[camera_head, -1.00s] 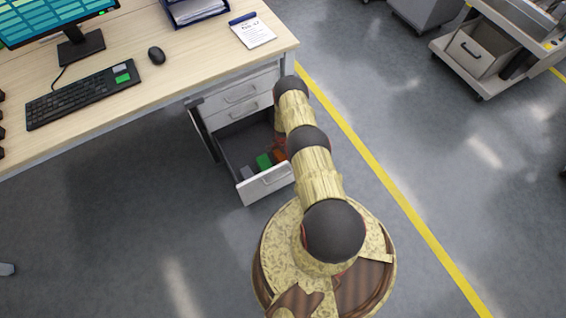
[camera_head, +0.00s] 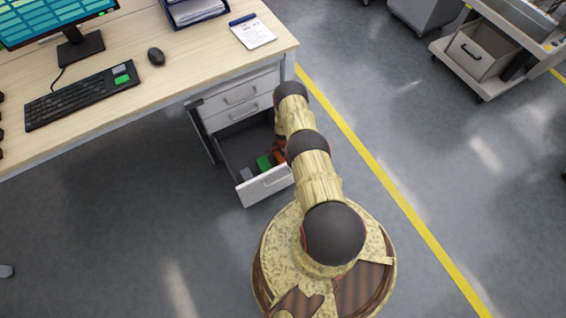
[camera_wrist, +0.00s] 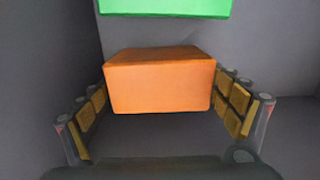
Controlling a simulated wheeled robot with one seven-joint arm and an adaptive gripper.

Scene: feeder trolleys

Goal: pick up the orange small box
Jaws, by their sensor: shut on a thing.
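The orange small box (camera_wrist: 160,82) is between the two fingers of my gripper (camera_wrist: 165,112) in the wrist view. The fingers lie against its left and right sides, and my gripper is shut on it. In the head view the orange box (camera_head: 279,157) shows partly beside my arm, in the open bottom drawer (camera_head: 264,187). My arm hides most of my gripper there. I cannot tell whether the box touches the drawer floor.
A green box (camera_head: 264,162) lies just beside the orange one and also shows in the wrist view (camera_wrist: 165,6). A grey box (camera_head: 247,174) lies further left in the drawer. The desk top (camera_head: 190,75) overhangs the drawer unit. Open floor surrounds my base.

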